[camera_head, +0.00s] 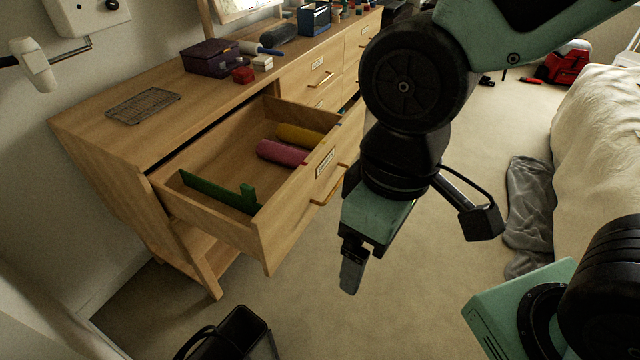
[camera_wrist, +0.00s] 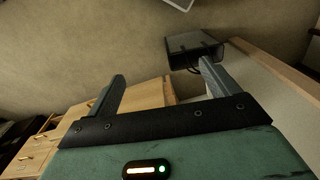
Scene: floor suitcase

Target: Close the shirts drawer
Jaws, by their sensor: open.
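The open drawer (camera_head: 262,222) of the wooden dresser is pulled far out. It holds a mustard roll (camera_head: 300,137), a pink roll (camera_head: 283,152) and a green upright piece (camera_head: 215,192). Its front has a label (camera_head: 325,162), too small to read, and a bar handle (camera_head: 330,187). My gripper (camera_head: 352,268) is in front of the drawer, to the right of its front, apart from the handle and pointing down. In the wrist view my gripper (camera_wrist: 163,88) has its two fingers spread with nothing held. Pale wood shows behind and between them.
The dresser top (camera_head: 150,135) holds a wire rack (camera_head: 143,106), a purple box (camera_head: 213,58) and several small things. A black bin (camera_head: 230,335) stands on the floor near the front. A bed (camera_head: 600,130) with a grey cloth (camera_head: 530,215) is at right. Carpet between is clear.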

